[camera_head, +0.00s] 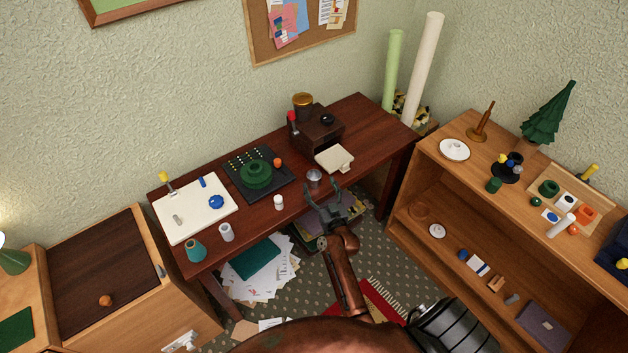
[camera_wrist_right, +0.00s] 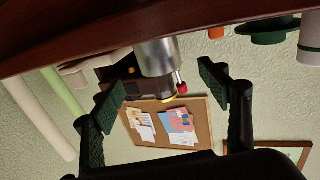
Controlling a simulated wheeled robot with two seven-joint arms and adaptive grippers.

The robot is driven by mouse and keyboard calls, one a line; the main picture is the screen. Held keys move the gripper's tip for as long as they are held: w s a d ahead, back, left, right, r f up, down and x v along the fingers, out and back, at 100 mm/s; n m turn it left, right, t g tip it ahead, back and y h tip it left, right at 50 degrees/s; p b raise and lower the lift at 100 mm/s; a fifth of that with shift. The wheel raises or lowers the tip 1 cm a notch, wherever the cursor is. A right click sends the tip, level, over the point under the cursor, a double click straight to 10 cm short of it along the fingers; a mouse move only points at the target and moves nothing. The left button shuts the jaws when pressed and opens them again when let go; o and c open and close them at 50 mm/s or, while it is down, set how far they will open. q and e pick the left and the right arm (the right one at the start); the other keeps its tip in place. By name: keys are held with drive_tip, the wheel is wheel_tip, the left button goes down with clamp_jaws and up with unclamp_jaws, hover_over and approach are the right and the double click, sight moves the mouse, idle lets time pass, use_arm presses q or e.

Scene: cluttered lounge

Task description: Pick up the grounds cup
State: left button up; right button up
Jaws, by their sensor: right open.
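The grounds cup appears to be the small silver metal cup (camera_head: 314,178) standing near the front edge of the dark wooden desk (camera_head: 345,185). My right gripper (camera_head: 323,188) is open and empty just in front of it at the desk's edge. In the right wrist view, which is turned upside down, the silver cup (camera_wrist_right: 156,57) shows ahead between the two open fingers of my right gripper (camera_wrist_right: 163,92). The fingers do not appear to touch it. My left gripper is not in view.
Behind the cup are a dark brown box grinder (camera_head: 318,133) and a cream pad (camera_head: 334,158). A small white bottle (camera_head: 278,202) stands to the left, near a black mat (camera_head: 238,168) with a green round object (camera_head: 256,174). A wooden shelf (camera_head: 430,160) stands right.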

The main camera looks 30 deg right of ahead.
sight(314, 175)
drive_tip(key=x, duration=0.5)
drive_tip(key=shift+w+f+b, duration=0.15)
drive_tip(key=shift+w+b, duration=0.25)
drive_tip(key=shift+w, duration=0.05)
drive_tip(key=shift+c, duration=0.4)
drive_tip(key=c, duration=1.2)
